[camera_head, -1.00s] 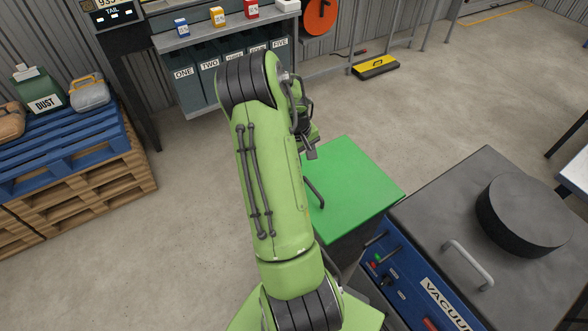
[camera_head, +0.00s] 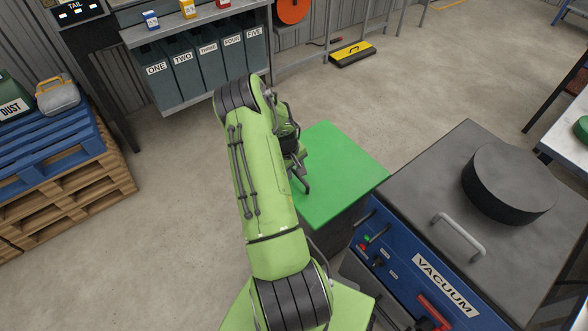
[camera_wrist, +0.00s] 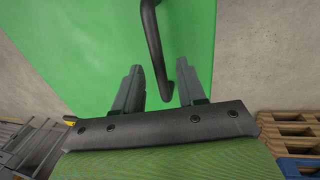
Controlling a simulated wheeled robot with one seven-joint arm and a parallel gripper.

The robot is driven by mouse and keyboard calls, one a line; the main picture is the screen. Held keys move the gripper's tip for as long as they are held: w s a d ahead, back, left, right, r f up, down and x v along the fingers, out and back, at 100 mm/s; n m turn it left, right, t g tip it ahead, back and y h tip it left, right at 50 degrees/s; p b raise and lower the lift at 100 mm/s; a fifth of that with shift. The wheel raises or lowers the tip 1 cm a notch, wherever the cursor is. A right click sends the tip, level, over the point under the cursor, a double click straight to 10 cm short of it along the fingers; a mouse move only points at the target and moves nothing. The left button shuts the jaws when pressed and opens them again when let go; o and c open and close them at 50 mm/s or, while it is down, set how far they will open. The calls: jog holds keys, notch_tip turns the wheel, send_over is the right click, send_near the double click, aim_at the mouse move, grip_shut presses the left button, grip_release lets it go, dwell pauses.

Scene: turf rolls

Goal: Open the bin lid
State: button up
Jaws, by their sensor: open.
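The bin has a flat green lid (camera_head: 335,178), lying shut on its dark body in the head view; it also fills much of the wrist view (camera_wrist: 75,50). A dark bar handle (camera_wrist: 152,45) stands on the lid in the wrist view. My gripper (camera_wrist: 158,80) is open. Its two fingers lie on either side of the handle's lower end, which shows in the gap between them. I cannot tell how far the fingertips are above the lid. In the head view my arm hides most of the gripper and the handle.
A blue vacuum cabinet (camera_head: 400,275) with a grey top and a black round roll (camera_head: 508,182) stands right of the bin. Stacked pallets (camera_head: 75,185) stand at the left. Labelled files (camera_head: 205,60) fill a rack behind. Floor between them is clear.

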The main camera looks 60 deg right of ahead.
jog(key=shift+c, duration=0.3)
grip_shut()
jog(key=s+d+r+p, duration=0.4)
jog(key=d+r+p, duration=0.3)
jog(key=r, duration=0.3)
jog(key=s+d+r+y+p, duration=0.1)
jog(key=s+d+r+p, duration=0.4)
jog(key=d+r, duration=0.5)
jog(key=shift+r+t+p, duration=0.4)
jog(key=shift+r+p, duration=0.25)
jog(key=shift+p, duration=0.3)
